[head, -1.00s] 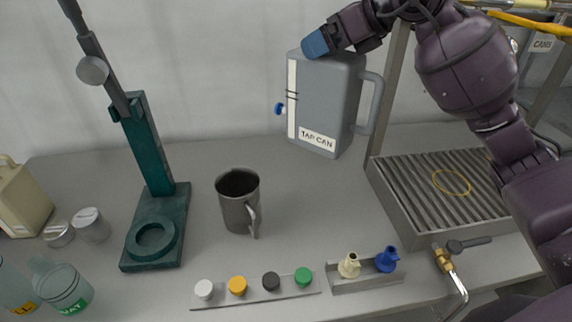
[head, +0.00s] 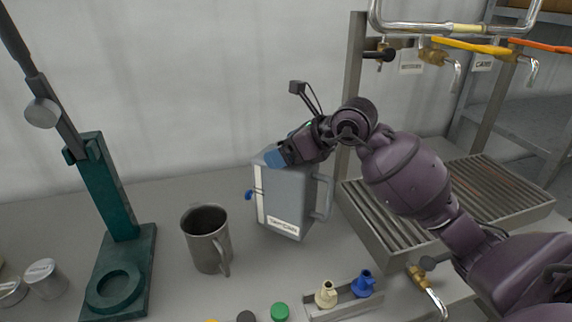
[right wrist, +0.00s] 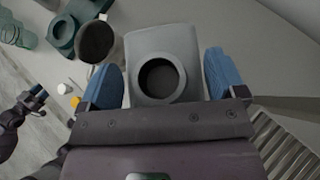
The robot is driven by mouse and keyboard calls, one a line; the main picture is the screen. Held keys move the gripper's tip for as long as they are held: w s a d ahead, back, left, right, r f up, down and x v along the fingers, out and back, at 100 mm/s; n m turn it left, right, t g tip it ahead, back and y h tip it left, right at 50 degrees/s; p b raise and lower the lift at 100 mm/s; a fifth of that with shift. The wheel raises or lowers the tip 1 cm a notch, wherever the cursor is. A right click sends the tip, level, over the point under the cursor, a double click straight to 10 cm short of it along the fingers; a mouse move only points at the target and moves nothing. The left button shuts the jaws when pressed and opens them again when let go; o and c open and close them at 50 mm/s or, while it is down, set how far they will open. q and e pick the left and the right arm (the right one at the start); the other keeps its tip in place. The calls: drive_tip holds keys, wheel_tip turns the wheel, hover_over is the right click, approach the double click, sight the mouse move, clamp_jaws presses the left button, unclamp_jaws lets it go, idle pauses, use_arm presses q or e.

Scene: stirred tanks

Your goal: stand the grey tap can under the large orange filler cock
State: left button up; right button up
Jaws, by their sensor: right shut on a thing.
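The grey tap can (head: 276,205), with a side handle, a white label and a small blue tap on its left, is upright over the bench, left of the slatted tray. I cannot tell whether its base touches the bench. My right gripper (head: 277,157) is shut on its top. In the right wrist view its blue fingers (right wrist: 165,80) flank the can's round neck (right wrist: 160,78). A brass cock with a yellow-orange lever (head: 468,46) and one with a red-orange lever (head: 543,46) hang over the tray. My left gripper (right wrist: 38,95) shows in the wrist view; its opening is unclear.
The slatted tray (head: 372,233) stands right of the can; my right arm covers part of it. A metal mug (head: 205,245), a green stand (head: 108,195) and a holder with cream and blue taps (head: 345,303) are nearby. A post (head: 352,100) rises behind.

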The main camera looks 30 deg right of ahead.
sight(288, 189)
drive_tip(key=shift+f, duration=2.1)
drive_tip(key=o, duration=1.2)
drive_tip(key=shift+o, duration=0.2)
